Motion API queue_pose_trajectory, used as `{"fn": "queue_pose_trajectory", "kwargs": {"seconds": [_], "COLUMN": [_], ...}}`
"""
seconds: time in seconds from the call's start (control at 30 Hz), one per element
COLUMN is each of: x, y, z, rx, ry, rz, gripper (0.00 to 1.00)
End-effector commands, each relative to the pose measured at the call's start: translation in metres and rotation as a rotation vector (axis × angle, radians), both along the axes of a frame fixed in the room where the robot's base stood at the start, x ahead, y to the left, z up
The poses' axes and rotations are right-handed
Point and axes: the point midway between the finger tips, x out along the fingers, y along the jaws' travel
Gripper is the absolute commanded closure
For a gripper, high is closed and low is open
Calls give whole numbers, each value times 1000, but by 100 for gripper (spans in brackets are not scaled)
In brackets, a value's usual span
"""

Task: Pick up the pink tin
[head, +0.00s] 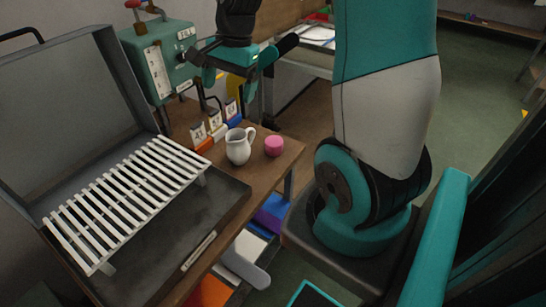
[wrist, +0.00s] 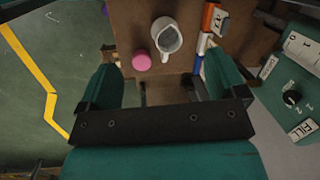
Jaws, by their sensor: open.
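The pink tin (head: 274,146) is small and round and stands on the wooden table near its right corner. It also shows in the wrist view (wrist: 142,62), near the table's edge. A white jug (head: 239,146) with a handle stands just left of the tin in the head view, and it shows beside the tin in the wrist view (wrist: 167,37). My gripper (head: 228,88) is open and empty, above and behind the tin in the head view. In the wrist view its fingers (wrist: 165,92) are apart, with table between them, and the tin lies beyond them.
A grey open case with a white slatted rack (head: 125,195) fills the left of the table. Numbered cards on coloured blocks (head: 215,122) stand behind the jug. A green machine with a dial (head: 160,60) stands at the back. The floor is right of the table.

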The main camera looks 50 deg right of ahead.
Motion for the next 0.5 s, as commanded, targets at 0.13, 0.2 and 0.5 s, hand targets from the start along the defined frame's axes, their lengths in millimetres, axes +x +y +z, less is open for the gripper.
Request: {"fn": "queue_pose_trajectory", "kwargs": {"seconds": [0.13,0.2,0.5], "x": [-8,-17,-29], "y": [-105,-136,-166], "z": [-68,-84,-128], "rx": [13,18,24], "ry": [104,132,168], "rz": [-583,-762,-973], "gripper": [10,10,10]}}
